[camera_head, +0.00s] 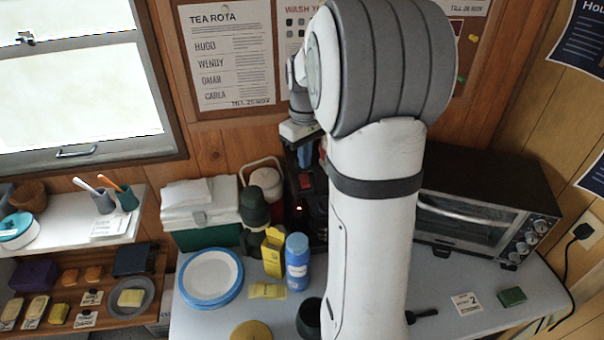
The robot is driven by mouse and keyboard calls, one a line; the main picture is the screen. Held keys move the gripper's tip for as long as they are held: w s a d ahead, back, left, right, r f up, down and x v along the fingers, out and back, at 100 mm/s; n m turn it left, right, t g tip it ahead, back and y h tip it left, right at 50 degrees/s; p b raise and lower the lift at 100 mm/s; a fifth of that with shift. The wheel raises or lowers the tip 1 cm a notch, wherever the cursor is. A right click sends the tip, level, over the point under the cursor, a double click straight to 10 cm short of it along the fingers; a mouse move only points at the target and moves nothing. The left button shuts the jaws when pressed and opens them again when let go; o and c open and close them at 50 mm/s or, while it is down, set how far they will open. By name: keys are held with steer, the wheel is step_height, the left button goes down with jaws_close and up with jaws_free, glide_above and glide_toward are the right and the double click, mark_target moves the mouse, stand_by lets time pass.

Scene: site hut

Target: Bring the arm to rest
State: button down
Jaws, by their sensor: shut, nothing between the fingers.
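My arm (375,220) rises large and white through the middle of the view, with a grey elbow at the top. My gripper (305,158) shows small behind the elbow, left of the arm. It points down, shut and empty, above the back of the counter near a dark machine with a red light (305,182). Part of the wrist and forearm is hidden behind the elbow.
A small green block (512,296) lies front right. Shelves (75,226) stand left.

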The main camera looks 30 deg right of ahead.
step_height(320, 180, up, 2)
steer(key=shift+p, duration=0.5)
steer(key=s+a+m+t+b, duration=0.1)
steer(key=s+a, duration=0.6)
steer(key=s, duration=0.3)
steer(key=s+a+m+t+b, duration=0.1)
steer(key=s+a+t, duration=0.1)
steer(key=s+a, duration=0.5)
steer(key=s, duration=0.3)
steer(key=shift+a+m, duration=0.4)
